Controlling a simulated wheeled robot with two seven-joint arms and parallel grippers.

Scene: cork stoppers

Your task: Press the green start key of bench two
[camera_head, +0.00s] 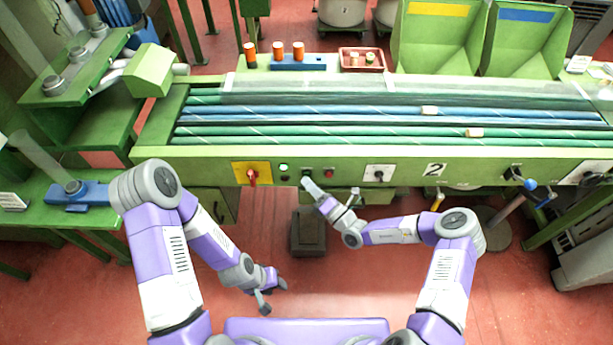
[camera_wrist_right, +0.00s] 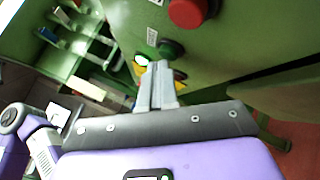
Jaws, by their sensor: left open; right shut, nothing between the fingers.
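Bench two is the green machine whose front panel (camera_head: 405,173) carries a "2" plate (camera_head: 433,169). The dark green round start key (camera_wrist_right: 171,48) sits on this panel in the right wrist view, just beyond my right fingertips. I cannot tell whether they touch it. In the head view my right gripper (camera_head: 308,183) is at the panel, just below the key, which is small and partly hidden there. The right gripper's shut, empty fingers also show in the right wrist view (camera_wrist_right: 158,75). My left gripper (camera_head: 274,297) is open and empty, low over the red floor.
A red button (camera_head: 329,174) is right of the key. A lit lamp (camera_head: 284,167) and a yellow plate with a red switch (camera_head: 252,174) are to its left. A dial (camera_head: 379,174) is farther right. A dark pedestal (camera_head: 308,232) stands below the panel.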

